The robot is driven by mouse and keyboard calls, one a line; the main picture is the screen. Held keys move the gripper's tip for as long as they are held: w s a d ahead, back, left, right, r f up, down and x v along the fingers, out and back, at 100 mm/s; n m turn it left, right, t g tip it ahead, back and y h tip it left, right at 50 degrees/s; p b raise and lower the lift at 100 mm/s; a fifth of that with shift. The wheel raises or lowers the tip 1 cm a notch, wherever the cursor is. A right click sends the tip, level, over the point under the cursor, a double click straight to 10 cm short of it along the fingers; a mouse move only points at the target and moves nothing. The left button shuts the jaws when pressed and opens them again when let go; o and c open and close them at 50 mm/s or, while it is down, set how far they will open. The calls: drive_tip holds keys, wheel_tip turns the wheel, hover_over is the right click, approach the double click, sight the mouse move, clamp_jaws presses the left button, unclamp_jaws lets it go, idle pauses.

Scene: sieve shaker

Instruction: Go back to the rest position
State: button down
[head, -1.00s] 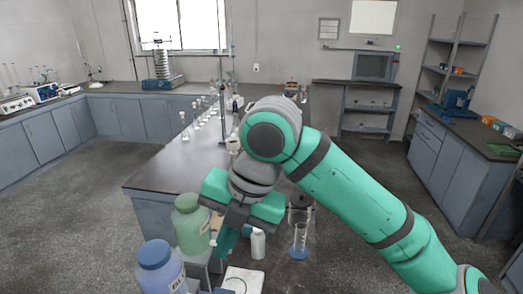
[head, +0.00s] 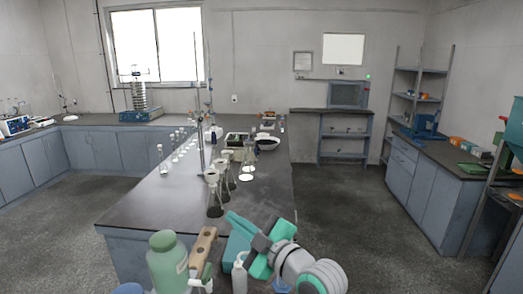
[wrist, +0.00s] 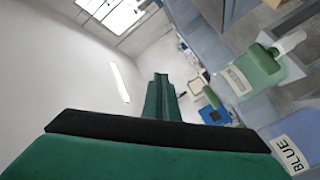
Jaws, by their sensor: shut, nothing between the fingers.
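My gripper (head: 232,217) is low in the front middle of the head view, over the near end of the long bench (head: 135,212). Its green fingers point up and left and are closed together with nothing held. In the wrist view the closed fingers (wrist: 160,95) point away toward the room, tilted against the walls. The sieve shaker (head: 139,98), a stack of sieves on a blue base, stands on the far left counter beneath the window, well away from my gripper.
A green-capped bottle (head: 167,263) and a white bottle (head: 240,276) stand close to my gripper. Glass flasks (head: 215,195) and a metal stand (head: 200,140) are on the bench behind it. A shelf rack (head: 413,100) is at right. Open floor (head: 350,215) lies right of the bench.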

drive_tip(key=d+f+m+t+h, duration=0.7)
drive_tip(key=d+f+m+h, duration=0.45)
drive_tip(key=d, duration=0.55)
drive_tip(key=s+d+f+m+g+h, duration=0.2)
drive_tip(key=s+d+f+m+h, duration=0.35)
drive_tip(key=s+f, duration=0.45)
drive_tip(key=s+d+f+m+g+h, duration=0.1)
drive_tip(key=s+d+f+m+h, duration=0.45)
drive_tip(key=s+f, duration=0.5)
drive_tip(key=s+a+f+n+g+y, duration=0.1)
drive_tip(key=s+a+y, duration=0.4)
drive_tip(key=s+a, duration=0.6)
drive_tip(key=s+a+f+n+g+y, duration=0.1)
drive_tip(key=s+a+n+y, duration=0.3)
drive_tip(key=s+a, duration=0.7)
drive_tip(key=shift+s+a+f+y, duration=0.25)
drive_tip(key=shift+s+f+y, duration=0.6)
drive_tip(key=shift+s, duration=0.6)
